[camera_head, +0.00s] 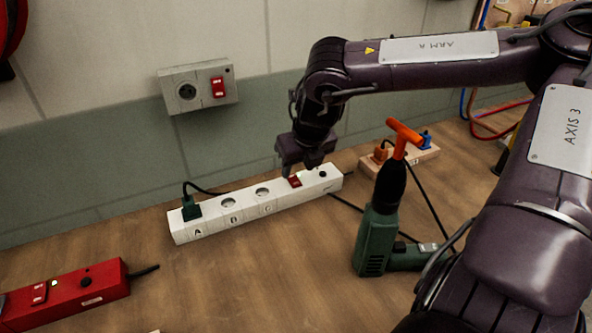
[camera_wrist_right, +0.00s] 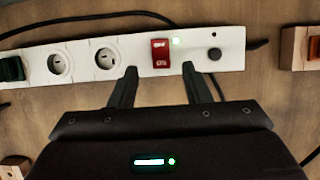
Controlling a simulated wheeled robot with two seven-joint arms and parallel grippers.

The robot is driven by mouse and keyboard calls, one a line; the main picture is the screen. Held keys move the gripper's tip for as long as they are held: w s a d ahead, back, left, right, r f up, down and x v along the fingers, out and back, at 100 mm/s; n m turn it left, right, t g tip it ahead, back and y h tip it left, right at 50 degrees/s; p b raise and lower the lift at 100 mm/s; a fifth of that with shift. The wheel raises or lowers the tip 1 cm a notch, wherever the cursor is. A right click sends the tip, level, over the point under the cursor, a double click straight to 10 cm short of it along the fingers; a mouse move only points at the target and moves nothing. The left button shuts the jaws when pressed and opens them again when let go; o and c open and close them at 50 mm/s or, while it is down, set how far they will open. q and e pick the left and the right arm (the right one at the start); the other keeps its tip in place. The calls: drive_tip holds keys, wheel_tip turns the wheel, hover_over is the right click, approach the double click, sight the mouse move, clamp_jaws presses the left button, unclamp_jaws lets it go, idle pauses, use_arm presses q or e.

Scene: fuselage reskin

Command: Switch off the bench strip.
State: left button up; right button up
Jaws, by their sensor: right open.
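The white bench strip (camera_head: 250,204) lies on the bench by the wall, with sockets marked A, B and C. A dark green plug (camera_head: 190,209) sits in socket A. Its red rocker switch (camera_head: 295,181) is near the right end; in the right wrist view the switch (camera_wrist_right: 160,53) has a lit green lamp (camera_wrist_right: 176,41) beside it. My right gripper (camera_head: 306,172) is just above the strip at the switch. In the right wrist view its open, empty fingers (camera_wrist_right: 160,78) are either side of the switch, at the strip's near edge; contact cannot be told. My left gripper is out of view.
A green power tool (camera_head: 377,240) with an orange top stands right of the strip. A wooden block (camera_head: 425,156) with orange and blue plugs is behind it. A red strip (camera_head: 75,296) lies front left. A wall socket with red switch (camera_head: 217,87) is above. The middle front bench is clear.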

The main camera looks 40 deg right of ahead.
sight(294, 179)
drive_tip(key=x, duration=0.3)
drive_tip(key=shift+w+d+f, duration=0.1)
drive_tip(key=shift+w+f, duration=0.1)
drive_tip(key=shift+f, duration=0.2)
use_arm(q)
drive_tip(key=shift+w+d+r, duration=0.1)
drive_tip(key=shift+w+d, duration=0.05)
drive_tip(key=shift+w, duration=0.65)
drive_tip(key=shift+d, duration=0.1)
use_arm(e)
drive_tip(key=shift+c, duration=0.4)
clamp_jaws()
drive_tip(key=shift+w+d+g, duration=0.2)
drive_tip(key=shift+w+g, duration=0.05)
drive_tip(key=shift+g, duration=0.45)
drive_tip(key=shift+w+g+y+p, duration=0.25)
drive_tip(key=shift+g+y+p, duration=0.15)
drive_tip(key=shift+g, duration=0.3)
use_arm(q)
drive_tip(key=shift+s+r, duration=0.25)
